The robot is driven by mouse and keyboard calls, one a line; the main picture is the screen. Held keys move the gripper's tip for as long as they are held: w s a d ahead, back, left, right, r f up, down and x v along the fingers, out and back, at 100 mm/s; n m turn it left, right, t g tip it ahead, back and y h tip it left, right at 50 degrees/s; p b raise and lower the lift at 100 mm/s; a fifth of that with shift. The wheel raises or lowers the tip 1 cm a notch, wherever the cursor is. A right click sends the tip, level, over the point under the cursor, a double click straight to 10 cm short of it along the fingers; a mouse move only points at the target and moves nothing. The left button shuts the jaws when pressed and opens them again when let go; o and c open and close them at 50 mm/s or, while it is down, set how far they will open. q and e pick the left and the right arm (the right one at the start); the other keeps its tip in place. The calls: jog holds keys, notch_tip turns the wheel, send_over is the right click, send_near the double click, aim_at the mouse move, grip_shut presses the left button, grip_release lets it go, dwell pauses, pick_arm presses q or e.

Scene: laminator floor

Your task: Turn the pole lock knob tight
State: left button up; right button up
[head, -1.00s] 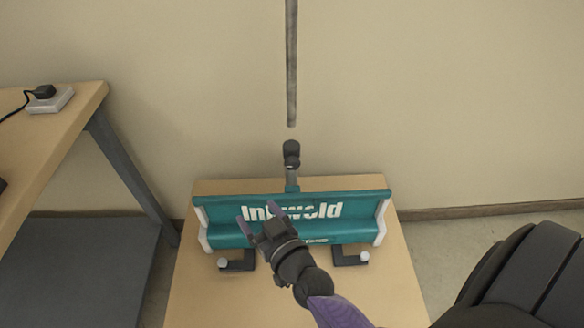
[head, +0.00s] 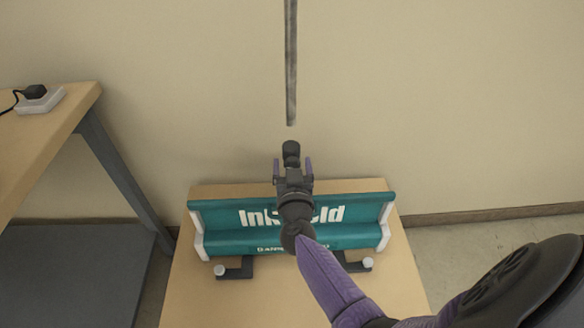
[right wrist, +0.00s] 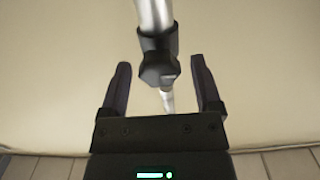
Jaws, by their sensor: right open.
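The black pole lock knob (head: 291,150) sits behind the teal unit in the head view. In the right wrist view the dark knob and collar (right wrist: 158,65) are on a silver pole (right wrist: 153,14), with a thinner silver length below. My right gripper (head: 292,164) is open, its two purple-grey fingers pointing at the knob, one on each side. In the right wrist view my right gripper (right wrist: 160,70) shows a clear gap between each finger and the knob; neither finger appears to touch it. My left gripper is out of view.
A teal unit (head: 220,215) with white end caps and black feet stands on a wooden table (head: 205,300). A grey rod (head: 290,60) shows above, against the beige wall. A desk (head: 40,140) with a power adapter (head: 40,98) stands at the left.

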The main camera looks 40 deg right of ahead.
jog(key=c, duration=0.6)
grip_shut()
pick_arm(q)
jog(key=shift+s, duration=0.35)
